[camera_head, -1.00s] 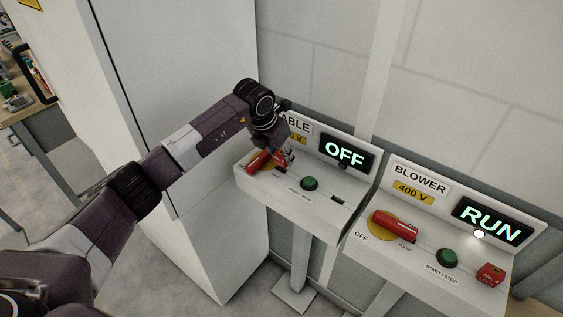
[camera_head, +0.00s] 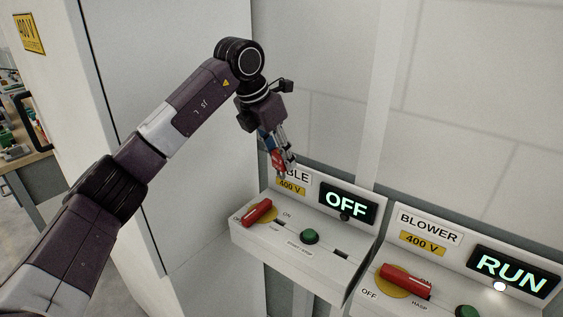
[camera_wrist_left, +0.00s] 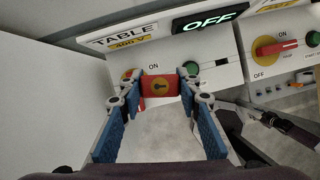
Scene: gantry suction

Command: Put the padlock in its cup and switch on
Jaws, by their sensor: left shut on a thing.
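My left gripper (camera_head: 283,170) is shut on a red padlock (camera_head: 278,160) and holds it above the TABLE panel (camera_head: 325,262). In the left wrist view the padlock (camera_wrist_left: 160,86) sits between the two fingertips, with its dark keyhole facing the camera. The red TABLE switch handle (camera_head: 257,211) lies on a yellow disc, away from the ON mark, and the display (camera_head: 347,204) reads OFF. A green START/STOP button (camera_head: 310,236) is beside it. I cannot make out the padlock's cup. A dark arm, likely my right, shows in the left wrist view; its finger state is unclear.
The BLOWER panel (camera_head: 430,241) stands to the right, with its red handle (camera_head: 405,282) on a yellow disc and its display (camera_head: 513,270) reading RUN. A tall pale cabinet (camera_head: 185,60) stands behind my left arm. A cluttered bench (camera_head: 30,160) is at far left.

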